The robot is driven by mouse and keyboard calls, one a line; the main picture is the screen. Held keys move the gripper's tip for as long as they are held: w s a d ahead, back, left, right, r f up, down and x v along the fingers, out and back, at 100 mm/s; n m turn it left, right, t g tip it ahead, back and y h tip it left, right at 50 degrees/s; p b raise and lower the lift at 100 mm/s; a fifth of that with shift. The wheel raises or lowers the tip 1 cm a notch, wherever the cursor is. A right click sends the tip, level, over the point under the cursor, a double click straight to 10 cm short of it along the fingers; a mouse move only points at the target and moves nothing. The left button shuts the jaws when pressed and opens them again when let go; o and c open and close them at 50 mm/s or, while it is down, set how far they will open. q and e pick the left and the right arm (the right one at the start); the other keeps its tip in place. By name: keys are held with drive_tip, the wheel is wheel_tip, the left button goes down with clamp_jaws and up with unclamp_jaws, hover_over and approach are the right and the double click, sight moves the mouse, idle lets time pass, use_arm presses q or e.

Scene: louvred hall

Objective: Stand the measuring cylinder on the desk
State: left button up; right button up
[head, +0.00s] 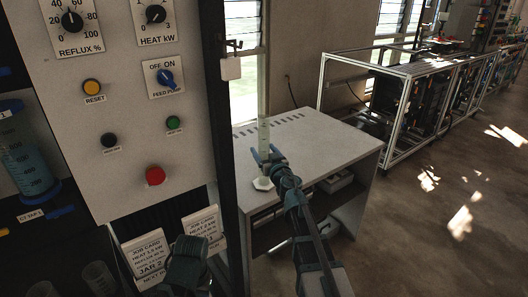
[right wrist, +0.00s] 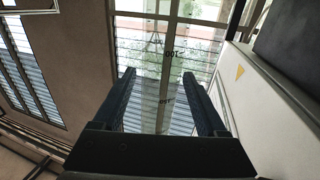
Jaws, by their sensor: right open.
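The measuring cylinder (head: 264,132) is clear and stands upright on the light desk (head: 330,142), near its left front edge. Its pale six-sided base (head: 262,184) appears to rest on the desk top. My right gripper (head: 265,155) is open, with its fingers on either side of the cylinder's tube. In the right wrist view, the see-through tube (right wrist: 163,98) with dark markings shows between the two fingers (right wrist: 160,85); whether they touch it cannot be told. My left gripper (head: 187,264) is low in the head view, and its fingers cannot be made out.
A control panel (head: 125,130) with knobs and buttons fills the left, with a dark post (head: 222,150) at its edge. A framed rack (head: 405,95) stands beyond the desk. The desk top right of the cylinder is clear.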

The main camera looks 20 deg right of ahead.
drive_tip(key=shift+r, duration=0.15)
drive_tip(key=shift+s, duration=0.25)
drive_tip(key=s+d, duration=0.1)
drive_tip(key=s, duration=1)
drive_tip(key=shift+s, duration=0.25)
drive_tip(key=shift+r, duration=0.1)
